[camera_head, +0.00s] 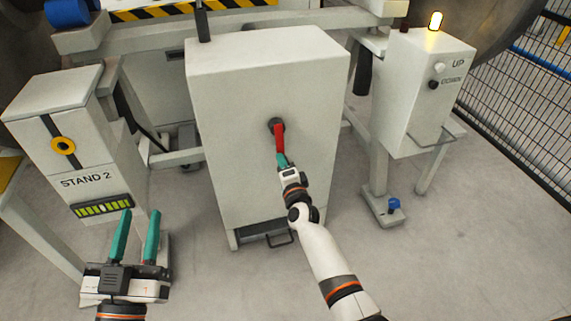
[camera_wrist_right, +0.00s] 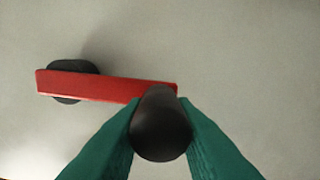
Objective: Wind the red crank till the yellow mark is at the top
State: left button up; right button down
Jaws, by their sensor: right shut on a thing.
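The red crank (camera_head: 280,140) is on the front face of a pale cabinet (camera_head: 225,130). Its arm hangs down from a dark hub, leaning slightly right. In the right wrist view the crank arm (camera_wrist_right: 105,87) runs from the dark hub at left to a black handle knob (camera_wrist_right: 160,125). My right gripper (camera_head: 281,160) has its green fingers on both sides of this knob, shut on it. My left gripper (camera_head: 138,213) is open and empty at the lower left, away from the crank. I cannot make out a yellow mark on a wheel.
A stand marked STAND 2 (camera_head: 75,150) with a yellow ring is at left. A control box (camera_head: 425,90) with a lit amber lamp (camera_head: 436,20) is at right. A mesh fence (camera_head: 520,110) closes the far right.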

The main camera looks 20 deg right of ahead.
pick_arm(q)
jog(key=shift+r, duration=0.15)
pick_arm(e)
jog(key=shift+w+d+r, duration=0.1)
jog(key=shift+d+r, duration=0.1)
jog(key=c, duration=1.5)
grip_release()
jog(key=shift+c, duration=0.2)
jog(key=o, duration=0.3)
jog(key=shift+d+f, duration=0.1)
jog(key=shift+d, duration=0.05)
pick_arm(q)
jog(key=shift+w+d, duration=0.1)
pick_arm(e)
jog(key=shift+o, duration=0.2)
pick_arm(q)
jog(key=shift+f, duration=0.2)
pick_arm(e)
jog(key=shift+s, duration=0.55)
pick_arm(q)
jog(key=s+a+f+g+y+p, duration=0.1)
jog(key=f+g, duration=0.3)
jog(key=f, duration=0.2)
jog(key=s+a+f+g+y+p, duration=0.2)
jog(key=f+g, duration=0.3)
jog(key=f, duration=0.1)
jog(key=shift+f, duration=0.15)
pick_arm(e)
jog(key=s, duration=1.1)
